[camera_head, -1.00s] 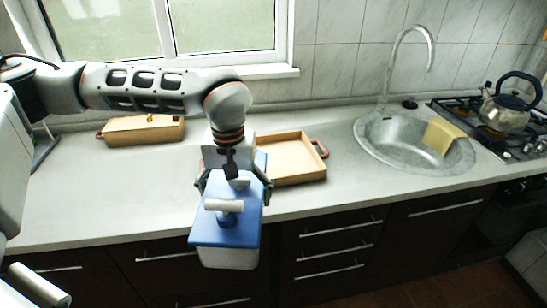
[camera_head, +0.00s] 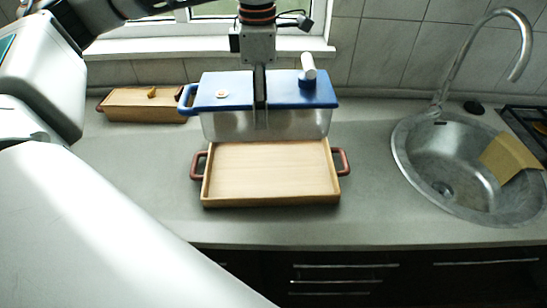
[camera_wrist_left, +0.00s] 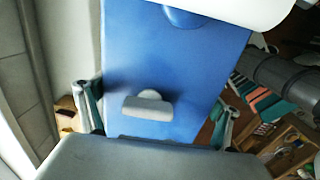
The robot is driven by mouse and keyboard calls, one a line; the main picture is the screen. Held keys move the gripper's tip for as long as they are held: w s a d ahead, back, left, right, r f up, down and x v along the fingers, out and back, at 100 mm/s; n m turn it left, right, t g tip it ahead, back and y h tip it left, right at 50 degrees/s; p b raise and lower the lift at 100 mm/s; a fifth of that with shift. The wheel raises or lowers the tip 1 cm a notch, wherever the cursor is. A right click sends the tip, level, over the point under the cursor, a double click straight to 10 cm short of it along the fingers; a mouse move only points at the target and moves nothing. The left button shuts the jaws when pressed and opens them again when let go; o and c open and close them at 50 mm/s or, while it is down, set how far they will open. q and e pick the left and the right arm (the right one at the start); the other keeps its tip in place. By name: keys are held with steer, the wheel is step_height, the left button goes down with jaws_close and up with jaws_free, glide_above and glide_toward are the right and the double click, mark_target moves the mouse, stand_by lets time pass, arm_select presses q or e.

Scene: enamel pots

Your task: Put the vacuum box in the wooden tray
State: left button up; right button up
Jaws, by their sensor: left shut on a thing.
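The vacuum box (camera_head: 222,124) has a clear, greyish body and a blue lid with a white pump handle at the right and a blue grip at the left end. My left gripper (camera_head: 260,105) comes down from above and is shut across the lid. The lid also fills the middle of the left wrist view (camera_wrist_left: 180,65), between the fingers. The box is held level, and its lower edge overlaps the far edge of the wooden tray (camera_head: 270,198). The tray is empty, with reddish-brown handles at both ends. My right gripper is not in view.
The counter (camera_head: 160,175) left of the tray is clear.

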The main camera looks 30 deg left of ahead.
arm_select(q)
step_height(320, 180, down, 19)
steer(key=shift+s+p, duration=0.1)
steer(key=shift+p, duration=0.5)
steer(key=shift+f, duration=0.2)
steer(key=o, duration=1.4)
step_height(320, 180, up, 12)
steer(key=shift+s+r+b, duration=0.1)
steer(key=shift+r+b, duration=0.1)
steer(key=shift+b, duration=0.3)
